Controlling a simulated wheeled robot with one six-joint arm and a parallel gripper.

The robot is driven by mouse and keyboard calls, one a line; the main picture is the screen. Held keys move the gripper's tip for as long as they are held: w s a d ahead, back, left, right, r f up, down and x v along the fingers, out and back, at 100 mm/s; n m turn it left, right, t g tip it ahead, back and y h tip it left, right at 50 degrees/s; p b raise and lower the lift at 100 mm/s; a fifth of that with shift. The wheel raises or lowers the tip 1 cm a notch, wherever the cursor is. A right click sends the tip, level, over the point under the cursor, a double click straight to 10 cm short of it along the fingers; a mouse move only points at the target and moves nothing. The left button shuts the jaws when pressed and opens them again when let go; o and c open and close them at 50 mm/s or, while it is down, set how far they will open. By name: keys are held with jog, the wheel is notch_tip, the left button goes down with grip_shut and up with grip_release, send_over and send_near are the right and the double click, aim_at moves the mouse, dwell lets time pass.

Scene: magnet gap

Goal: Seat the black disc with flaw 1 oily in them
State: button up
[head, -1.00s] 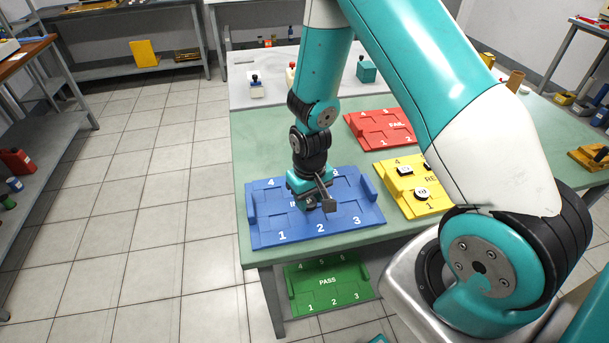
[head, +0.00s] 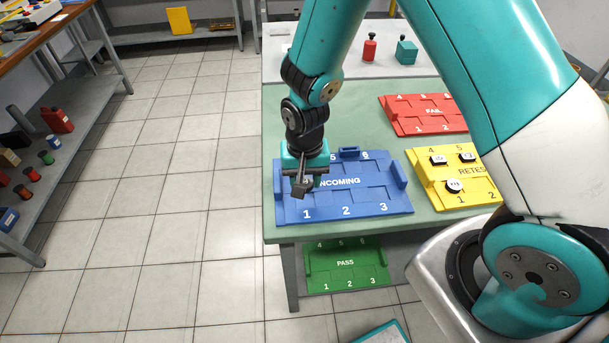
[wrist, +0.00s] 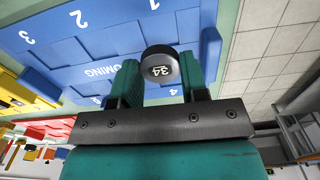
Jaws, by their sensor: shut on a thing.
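In the wrist view, a black disc (wrist: 162,67) with a white label, seemingly reading 34, sits between the two teal fingers of my gripper (wrist: 160,75). My gripper is shut on it. In the head view my gripper (head: 303,180) is over the left part of the blue INCOMING tray (head: 366,198), near slots 1 and 4. The disc cannot be made out clearly there. The tray also fills much of the wrist view (wrist: 75,40). Its visible slots look empty; the arm hides some. I cannot read any flaw on the disc.
The yellow RETEST tray (head: 427,189) holds black pieces with white labels in slots 4, 5 and 1. The red FAIL tray (head: 404,127) lies behind it. The green PASS tray (head: 345,284) is on the lower shelf, with its visible slots empty. Open floor lies left of the table.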

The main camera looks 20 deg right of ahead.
aim_at(305, 201)
jog(key=shift+f+b, duration=1.8)
jog(key=shift+f, duration=0.95)
jog(key=shift+f, duration=0.15)
jog(key=o, duration=0.9)
jog(key=c, duration=0.5)
notch_tip(305, 201, up, 5)
jog(key=p, duration=0.4)
jog(key=shift+f, duration=0.2)
